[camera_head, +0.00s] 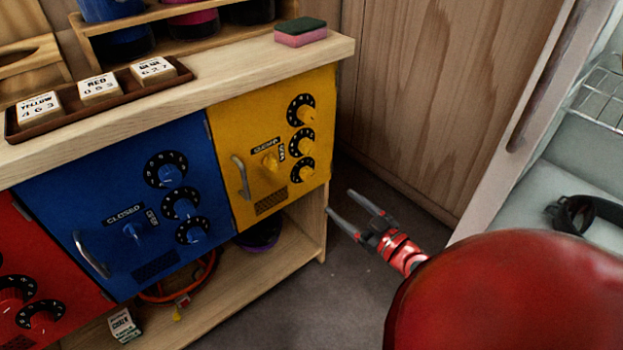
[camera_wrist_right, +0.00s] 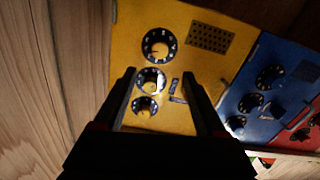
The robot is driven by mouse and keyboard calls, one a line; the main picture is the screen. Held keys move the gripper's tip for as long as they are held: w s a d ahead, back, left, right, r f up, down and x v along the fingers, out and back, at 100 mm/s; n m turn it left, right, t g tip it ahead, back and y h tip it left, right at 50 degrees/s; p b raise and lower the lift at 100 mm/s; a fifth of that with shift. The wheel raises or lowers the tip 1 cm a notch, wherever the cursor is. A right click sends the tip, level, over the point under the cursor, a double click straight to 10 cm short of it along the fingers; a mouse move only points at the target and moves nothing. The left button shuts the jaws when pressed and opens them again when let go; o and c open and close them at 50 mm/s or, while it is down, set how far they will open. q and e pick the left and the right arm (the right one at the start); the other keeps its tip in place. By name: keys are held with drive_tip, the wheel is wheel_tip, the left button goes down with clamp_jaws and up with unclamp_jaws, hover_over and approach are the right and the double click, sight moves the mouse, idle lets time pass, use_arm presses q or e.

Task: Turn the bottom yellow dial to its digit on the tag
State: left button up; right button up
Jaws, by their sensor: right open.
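The yellow safe door (camera_head: 225,135) has a column of three black dials with yellow knobs. The bottom yellow dial (camera_head: 302,170) is the lowest, right of the vent grille. In the right wrist view the door appears turned over, so this dial (camera_wrist_right: 158,45) is the topmost of the three, beyond my fingertips. The yellow tag (camera_head: 38,107) on the counter reads 4 6 3. My right gripper (camera_head: 340,202) is open and empty, to the lower right of the yellow door and apart from the dials. The dial's exact setting is too small to read. My left gripper is out of view.
The yellow door has a handle (camera_head: 240,177) and a central knob (camera_head: 270,161). A blue door (camera_head: 60,200) and a red door (camera_head: 40,280) stand left. A wooden panel (camera_head: 430,100) rises right of the cabinet. A sponge (camera_head: 300,32) lies on the counter. Floor below is clear.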

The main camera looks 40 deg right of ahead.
sight(311, 177)
drive_tip(key=w, duration=0.8)
drive_tip(key=w+a, duration=0.1)
drive_tip(key=w, duration=0.3)
drive_tip(key=shift+w, duration=0.2)
clamp_jaws()
